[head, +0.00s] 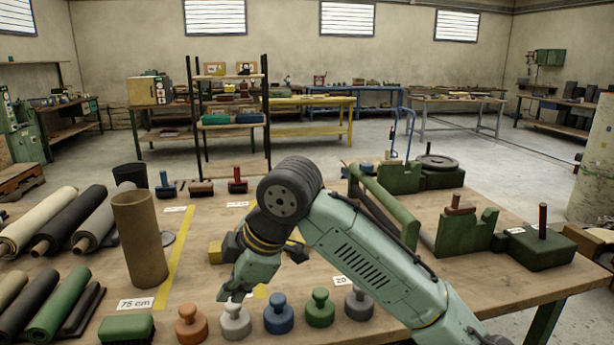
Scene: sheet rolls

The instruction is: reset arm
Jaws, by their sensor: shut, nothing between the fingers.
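My arm reaches in from the lower right, bends at a dark round joint and points down over the wooden table (390,285). My gripper (232,294) is at its lower end, just above and behind the row of knobbed weights. It is shut and holds nothing. The grey-white weight (235,323) is closest below it, with an orange one (191,325) to the left and a blue one (278,316) to the right. I cannot tell how high the fingertips are above the table.
A green weight (320,310) and a dark grey weight (359,304) continue the row. A brown tube (139,240) stands upright at left, beside several sheet rolls (60,300). A green bar (385,205) and green blocks (466,232) stand at right. A shelf rack (232,120) is behind.

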